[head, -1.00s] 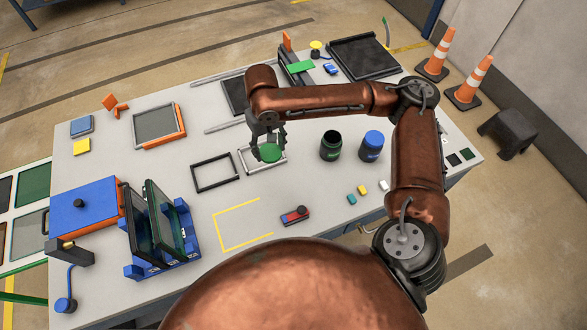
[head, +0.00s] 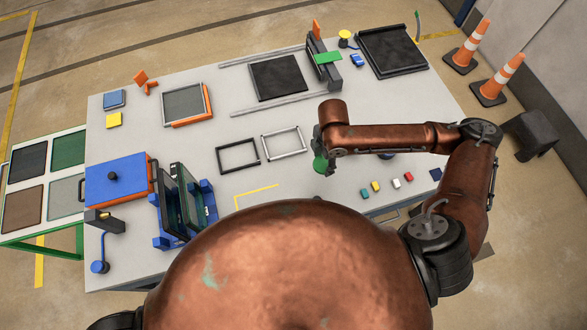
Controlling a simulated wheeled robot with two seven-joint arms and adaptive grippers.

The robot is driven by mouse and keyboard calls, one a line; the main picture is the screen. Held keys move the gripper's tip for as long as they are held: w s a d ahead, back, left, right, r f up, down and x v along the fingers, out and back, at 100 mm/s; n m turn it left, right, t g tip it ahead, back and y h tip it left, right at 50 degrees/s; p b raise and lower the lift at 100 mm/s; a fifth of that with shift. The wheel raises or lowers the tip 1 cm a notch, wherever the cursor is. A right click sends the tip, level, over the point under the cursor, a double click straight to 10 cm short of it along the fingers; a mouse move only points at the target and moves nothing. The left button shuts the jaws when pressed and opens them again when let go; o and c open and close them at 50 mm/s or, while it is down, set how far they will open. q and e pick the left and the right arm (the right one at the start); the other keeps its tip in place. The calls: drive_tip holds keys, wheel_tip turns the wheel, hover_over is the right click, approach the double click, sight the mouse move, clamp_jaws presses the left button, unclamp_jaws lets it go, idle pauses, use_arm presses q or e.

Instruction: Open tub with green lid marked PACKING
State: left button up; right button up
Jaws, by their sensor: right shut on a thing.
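My right gripper (head: 326,152) is shut on the green lid (head: 319,165) and holds it, tilted, over the front part of the table, right of the light grey frame. My forearm crosses the picture just behind it. The green tub's body cannot be made out; the forearm seems to cover it. A small blue piece, probably the blue-lidded tub (head: 387,156), shows below the forearm. The PACKING marking cannot be read. My left gripper is not in view.
A dark frame (head: 238,156) and a light grey frame (head: 283,144) lie left of the gripper. Several small coloured blocks, including a white one (head: 396,184), lie right of it. A blue rack (head: 183,212) with upright panels stands front left.

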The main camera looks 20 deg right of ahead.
drive_tip(key=s+a+n+p, duration=0.1)
drive_tip(key=s+n+p, duration=0.3)
drive_tip(key=s+n, duration=0.3)
use_arm(q)
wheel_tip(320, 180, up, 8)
drive_tip(key=p, duration=0.3)
use_arm(e)
drive_tip(key=n+b, duration=0.6)
drive_tip(key=n, duration=0.4)
hover_over(310, 176)
drive_tip(key=f, duration=0.7)
drive_tip(key=shift+s+d+f, duration=0.1)
drive_tip(key=shift+s+f, duration=0.2)
drive_tip(key=shift+s, duration=0.05)
drive_tip(key=shift+w+f, duration=0.35)
drive_tip(key=shift+f, duration=0.15)
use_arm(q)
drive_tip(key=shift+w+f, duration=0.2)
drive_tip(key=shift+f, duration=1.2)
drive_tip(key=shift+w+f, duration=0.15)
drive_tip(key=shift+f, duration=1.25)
use_arm(e)
drive_tip(key=shift+f, duration=1.55)
